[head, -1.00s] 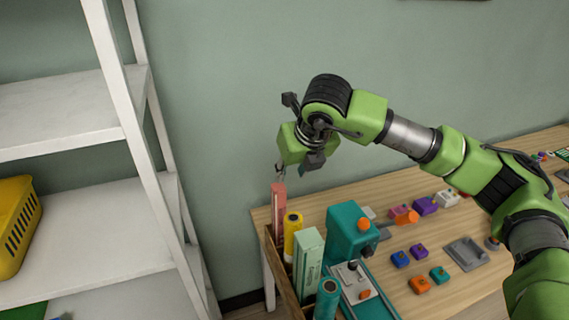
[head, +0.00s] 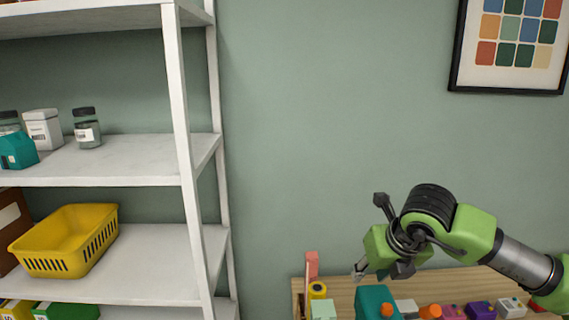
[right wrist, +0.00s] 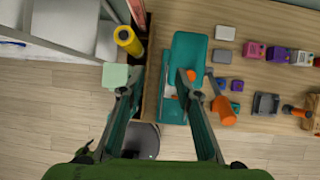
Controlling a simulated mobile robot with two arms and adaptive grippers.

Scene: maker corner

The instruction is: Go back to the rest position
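My right gripper (head: 370,272) is in the head view at the lower right, on my green arm, above the left end of the wooden workbench (head: 341,291). In the right wrist view its two fingers (right wrist: 160,92) are spread apart with nothing held between them. The teal machine (right wrist: 189,55) with an orange knob shows below and beyond the fingers. My left gripper is not in either view.
A white shelf (head: 120,170) stands at the left with a yellow basket (head: 62,256) and jars. A pink box (head: 312,264) and a yellow cylinder (head: 317,290) stand at the bench's left end. A framed picture (head: 515,92) hangs on the wall.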

